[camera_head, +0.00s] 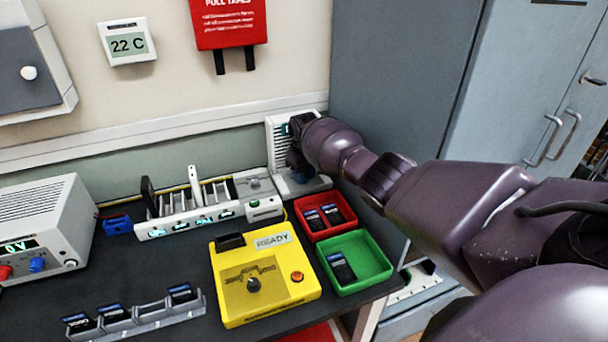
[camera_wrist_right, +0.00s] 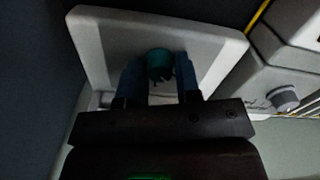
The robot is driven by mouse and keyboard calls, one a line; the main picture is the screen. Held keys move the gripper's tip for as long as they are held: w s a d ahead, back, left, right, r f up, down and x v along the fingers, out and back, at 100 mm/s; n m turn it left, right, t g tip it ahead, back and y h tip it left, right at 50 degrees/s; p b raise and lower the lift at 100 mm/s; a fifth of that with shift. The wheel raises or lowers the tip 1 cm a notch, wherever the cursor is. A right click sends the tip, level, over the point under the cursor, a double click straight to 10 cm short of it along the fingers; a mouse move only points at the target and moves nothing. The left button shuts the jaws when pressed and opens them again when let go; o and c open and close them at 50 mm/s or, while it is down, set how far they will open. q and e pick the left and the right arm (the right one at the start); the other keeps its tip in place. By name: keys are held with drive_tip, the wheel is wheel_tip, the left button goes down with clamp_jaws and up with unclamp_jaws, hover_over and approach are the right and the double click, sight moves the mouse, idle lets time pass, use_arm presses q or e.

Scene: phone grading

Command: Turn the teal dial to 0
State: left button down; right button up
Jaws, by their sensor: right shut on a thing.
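The teal dial (camera_wrist_right: 160,64) sits on a light grey panel (camera_wrist_right: 100,40) in the right wrist view, between the two fingers of my right gripper (camera_wrist_right: 160,82). The fingers are shut on it from both sides. The dial's marks cannot be read. My left gripper is in neither view.
A grey cabinet (camera_head: 395,75) stands right of the dial unit. In front are a red tray (camera_head: 322,237) and a green tray (camera_head: 377,262) holding dark phones, a yellow tester (camera_head: 232,309), and a white charging strip (camera_head: 182,222). A grey knob (camera_wrist_right: 284,98) is right of the panel.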

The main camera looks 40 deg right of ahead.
drive_tip(key=shift+n, duration=0.4)
drive_tip(key=o, duration=0.9)
wheel_tip(320, 180, up, 9)
drive_tip(key=shift+r+p, duration=0.15)
drive_tip(key=shift+p, duration=1.1)
drive_tip(key=shift+r, duration=0.7)
drive_tip(key=shift+r, duration=0.1)
